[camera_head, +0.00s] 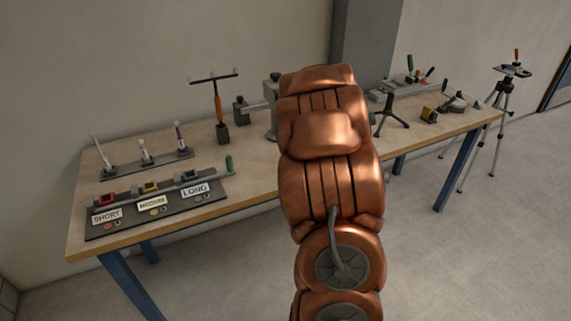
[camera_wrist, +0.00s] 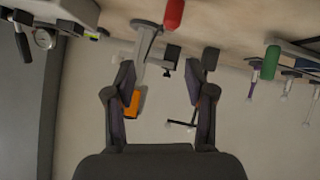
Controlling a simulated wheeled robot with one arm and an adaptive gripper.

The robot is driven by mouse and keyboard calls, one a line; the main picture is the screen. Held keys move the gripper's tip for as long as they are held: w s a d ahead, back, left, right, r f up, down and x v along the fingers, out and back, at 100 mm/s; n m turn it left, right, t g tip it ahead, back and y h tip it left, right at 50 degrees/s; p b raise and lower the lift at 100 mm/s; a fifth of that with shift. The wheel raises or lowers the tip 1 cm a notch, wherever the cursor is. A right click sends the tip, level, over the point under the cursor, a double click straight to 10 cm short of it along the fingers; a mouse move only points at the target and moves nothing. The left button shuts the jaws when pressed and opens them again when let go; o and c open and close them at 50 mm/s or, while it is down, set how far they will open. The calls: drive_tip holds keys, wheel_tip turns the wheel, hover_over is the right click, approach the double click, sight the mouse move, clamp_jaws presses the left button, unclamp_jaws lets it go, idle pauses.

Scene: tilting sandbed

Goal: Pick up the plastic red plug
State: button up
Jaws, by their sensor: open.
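In the head view, a small red block (camera_head: 107,199) sits at the left end of a dark tray, behind the SHORT label. In the wrist view, a rounded red piece (camera_wrist: 173,15) shows at the top edge, partly cut off. I cannot tell which of these is the plug, or whether they are the same thing. My gripper (camera_wrist: 160,72) is open, its two dark fingers apart, with nothing held between them. The rounded red piece lies beyond the fingertips. In the head view my copper arm hides the gripper.
The wooden table (camera_head: 250,185) has blue legs. The dark labelled tray (camera_head: 160,228) lies at its front left, with a green handle (camera_head: 229,163) at its right end. A T-shaped tool with an orange handle (camera_head: 218,105) stands behind. A tripod (camera_head: 505,90) stands right of the table.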

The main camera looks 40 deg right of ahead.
drive_tip(key=f, duration=0.1)
drive_tip(key=d+f+t+y, duration=0.1)
drive_tip(key=f, duration=0.1)
drive_tip(key=f+t+y, duration=0.1)
drive_tip(key=shift+s+d+f, duration=0.15)
drive_tip(key=shift+d+f, duration=0.15)
drive_tip(key=shift+d, duration=0.05)
drive_tip(key=shift+s+a+f+n+t+y, duration=0.2)
drive_tip(key=shift+a+f+n+t+y, duration=0.1)
drive_tip(key=shift+f+t+y, duration=0.35)
drive_tip(key=shift+t+x, duration=0.25)
drive_tip(key=shift+x, duration=0.55)
drive_tip(key=shift+f+p+x, duration=0.2)
drive_tip(key=shift+p+x, duration=0.3)
drive_tip(key=shift+x, duration=1.05)
drive_tip(key=shift+f+p+x, duration=0.15)
drive_tip(key=shift+p+x, duration=0.3)
drive_tip(key=shift+x, duration=1.05)
drive_tip(key=shift+s+d, duration=0.1)
drive_tip(key=shift+s, duration=0.05)
clamp_jaws()
